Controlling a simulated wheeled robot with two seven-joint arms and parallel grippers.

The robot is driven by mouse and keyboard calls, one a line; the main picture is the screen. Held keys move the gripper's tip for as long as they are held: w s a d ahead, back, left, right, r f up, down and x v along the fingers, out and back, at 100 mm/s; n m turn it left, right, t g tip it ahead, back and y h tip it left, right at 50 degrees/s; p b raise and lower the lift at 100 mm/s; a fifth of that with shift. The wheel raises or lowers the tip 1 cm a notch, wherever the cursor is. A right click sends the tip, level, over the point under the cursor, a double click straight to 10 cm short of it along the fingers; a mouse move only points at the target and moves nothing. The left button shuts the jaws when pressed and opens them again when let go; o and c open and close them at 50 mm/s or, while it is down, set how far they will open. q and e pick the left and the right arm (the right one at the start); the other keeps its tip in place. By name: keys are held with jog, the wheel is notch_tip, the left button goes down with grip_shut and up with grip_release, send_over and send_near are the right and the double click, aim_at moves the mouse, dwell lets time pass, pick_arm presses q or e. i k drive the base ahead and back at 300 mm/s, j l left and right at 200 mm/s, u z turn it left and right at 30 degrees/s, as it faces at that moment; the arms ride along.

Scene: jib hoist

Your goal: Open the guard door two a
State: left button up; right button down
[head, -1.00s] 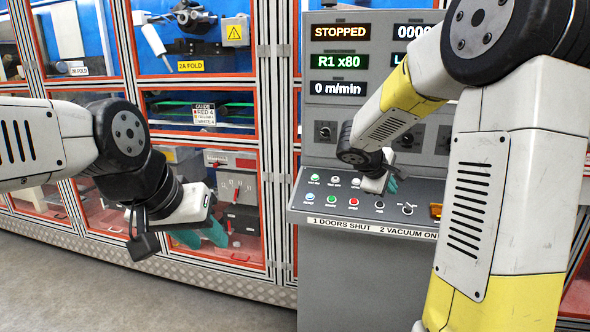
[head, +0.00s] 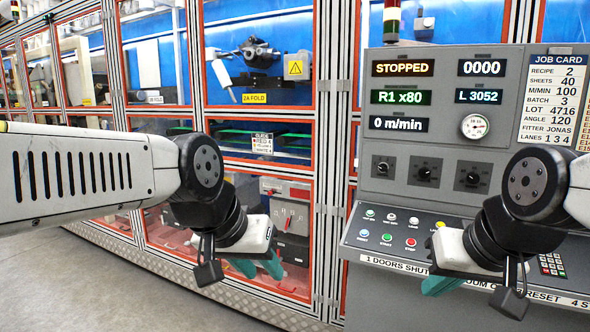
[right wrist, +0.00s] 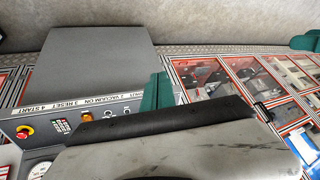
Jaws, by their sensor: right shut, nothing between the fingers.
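The guard door marked 2A FOLD (head: 255,98) is a clear panel in an orange-red frame, left of the console in the head view. It looks shut in its frame, with folding machinery behind it. My left gripper (head: 258,268) hangs below that door, in front of the lower panels, apart from the door. Its two teal fingers look spread and empty. My right gripper (head: 437,285) is in front of the console's button shelf, shut and empty. One teal finger shows in the right wrist view (right wrist: 156,95). I cannot make out a handle on the door.
The grey console (head: 450,160) reads STOPPED and stands right of the door, with its button shelf (head: 400,242) jutting forward. A RED 4 guide card (head: 262,144) hangs below the door. Other framed panels run left. Grey floor (head: 120,295) is free at the lower left.

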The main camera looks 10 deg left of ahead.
aim_at(315, 114)
jog(key=i+u, duration=0.1)
jog(key=u, duration=0.35)
jog(key=i+j+u, duration=0.1)
jog(key=u, duration=0.8)
jog(key=i+l+u, duration=0.45)
jog(key=i, duration=0.25)
jog(key=i+l+u, duration=0.45)
jog(key=i+l, duration=0.6)
jog(key=l, duration=0.25)
jog(key=i+l, duration=0.25)
jog(key=l+u, duration=0.05)
jog(key=l, duration=0.05)
